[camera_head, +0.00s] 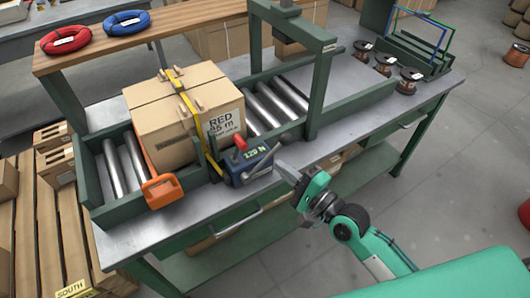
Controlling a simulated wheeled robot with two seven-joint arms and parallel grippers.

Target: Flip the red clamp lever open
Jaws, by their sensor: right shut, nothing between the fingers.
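A small red lever (240,143) sits on top of a blue strapping tool (248,168) with a display reading "120 N". The tool stands at the right front side of a cardboard box (165,140) marked "RED", beside the yellow strap (187,103) around the box. Whether the lever is open or closed is too small to tell. My right gripper (282,170) is shut and empty, just right of the blue tool, its tips pointing toward it and apart from the lever. My left gripper is not in view.
The box rests on a roller conveyor (110,167) with green side rails. An orange tool (162,192) stands at its front left. A green frame (318,80) rises to the right. Copper spools (408,82) stand at the back right. The metal bench top (345,135) is clear right of the tool.

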